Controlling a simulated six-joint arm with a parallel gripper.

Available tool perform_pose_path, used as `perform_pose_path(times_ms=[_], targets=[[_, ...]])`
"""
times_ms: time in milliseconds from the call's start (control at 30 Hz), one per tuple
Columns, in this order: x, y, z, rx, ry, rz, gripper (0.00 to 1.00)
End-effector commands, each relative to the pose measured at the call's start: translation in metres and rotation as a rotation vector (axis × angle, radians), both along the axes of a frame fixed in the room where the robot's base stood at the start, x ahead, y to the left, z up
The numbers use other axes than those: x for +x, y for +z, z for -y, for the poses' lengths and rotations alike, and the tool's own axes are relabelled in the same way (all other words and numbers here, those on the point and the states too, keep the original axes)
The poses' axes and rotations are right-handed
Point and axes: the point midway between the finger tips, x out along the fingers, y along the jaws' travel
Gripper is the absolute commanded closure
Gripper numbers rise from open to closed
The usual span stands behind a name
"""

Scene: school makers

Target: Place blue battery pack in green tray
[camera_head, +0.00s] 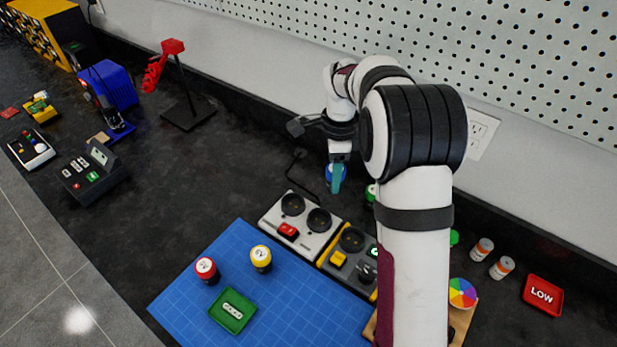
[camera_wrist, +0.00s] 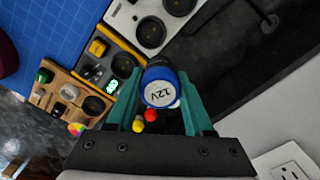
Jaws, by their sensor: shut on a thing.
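The blue battery pack (camera_wrist: 160,88) is a round can with a pale top marked 12V. My gripper (camera_wrist: 160,76) has teal fingers shut on its two sides in the wrist view. In the head view my gripper (camera_head: 337,176) holds the blue pack (camera_head: 329,172) above the dark bench, behind the grey socket panel; the fingers partly hide it. The green tray (camera_head: 246,324), with a GOOD label, lies on the blue mat at the front, well left of and nearer than my gripper. No pack shows in it. The tray is not visible in the wrist view.
A red pack (camera_head: 206,268) and a yellow pack (camera_head: 261,257) stand on the blue mat (camera_head: 300,310) behind the green tray. A grey socket panel (camera_head: 325,236) and a yellow-edged tester (camera_head: 339,273) stand between. A red LOW tray (camera_head: 541,308) lies far right.

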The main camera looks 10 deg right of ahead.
Motion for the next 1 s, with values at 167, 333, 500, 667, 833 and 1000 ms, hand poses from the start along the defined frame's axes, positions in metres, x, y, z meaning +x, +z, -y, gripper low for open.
perform_pose_path(times_ms=[167, 333, 500, 667, 833, 1000], targets=[[-0.006, 0.009, 0.014, 0.000, 0.000, 0.001, 1.00], [-0.014, 0.010, 0.001, 0.000, 0.075, -0.002, 1.00], [-0.045, 0.009, -0.046, -0.001, 0.372, -0.002, 1.00], [-0.098, 0.004, -0.097, -0.001, 0.773, -0.003, 1.00], [-0.155, -0.003, -0.130, 0.000, 1.147, 0.000, 1.00], [-0.180, -0.011, -0.144, 0.001, 1.303, -0.001, 1.00]])
